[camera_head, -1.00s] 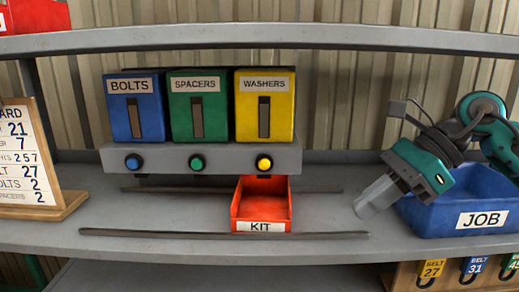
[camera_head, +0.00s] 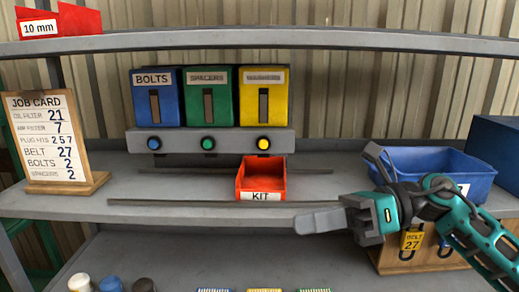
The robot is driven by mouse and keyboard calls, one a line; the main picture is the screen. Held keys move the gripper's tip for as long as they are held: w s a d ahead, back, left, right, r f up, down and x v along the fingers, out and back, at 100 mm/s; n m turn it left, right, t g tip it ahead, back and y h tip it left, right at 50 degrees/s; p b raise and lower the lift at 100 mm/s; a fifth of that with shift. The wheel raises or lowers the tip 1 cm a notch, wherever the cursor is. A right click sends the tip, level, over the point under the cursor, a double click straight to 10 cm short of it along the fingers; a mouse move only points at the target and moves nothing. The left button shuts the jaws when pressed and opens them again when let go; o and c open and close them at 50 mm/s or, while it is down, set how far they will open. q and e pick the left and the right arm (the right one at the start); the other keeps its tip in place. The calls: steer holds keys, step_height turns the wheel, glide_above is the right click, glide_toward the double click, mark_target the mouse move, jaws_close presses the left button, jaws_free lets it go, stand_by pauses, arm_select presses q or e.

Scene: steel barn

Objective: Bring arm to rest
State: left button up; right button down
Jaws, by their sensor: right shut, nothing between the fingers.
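My right gripper (camera_head: 318,221) reaches in from the lower right with its grey fingers pointing left. It is shut and empty, in front of the shelf's front edge. The red KIT tray (camera_head: 248,176) sits on the shelf below the dispenser, up and left of the fingers. The blue JOB bin (camera_head: 470,170) stands on the shelf behind my right arm, which covers part of its label. My left gripper is not in view.
Blue, green and yellow dispensers (camera_head: 207,97) stand above a row of buttons. A job card board (camera_head: 48,138) stands at the left. A belt rack (camera_head: 405,262) hangs below the shelf behind my arm. Several small items show at the bottom.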

steer(key=w+d+f+m+t+h, duration=0.15)
steer(key=f+m+t, duration=0.45)
steer(key=m, duration=0.6)
steer(key=d+f+m+t+h, duration=0.25)
steer(key=f+m+t, duration=0.35)
steer(key=m, duration=0.5)
steer(key=w+d+f+m+t+h, duration=0.1)
steer(key=f+m+t+h, duration=0.35)
steer(key=m, duration=0.75)
steer(key=s+d+f+m+g+h, duration=0.2)
steer(key=s+f+m, duration=0.4)
steer(key=f, duration=0.4)
steer(key=s+d+f+m+g+h, duration=0.2)
steer(key=s+f+m, duration=0.4)
steer(key=s+f, duration=0.3)
step_height(320, 180, down, 2)
steer(key=shift+d+f+h, duration=0.2)
steer(key=shift+d+h, duration=0.2)
steer(key=shift+h, duration=0.45)
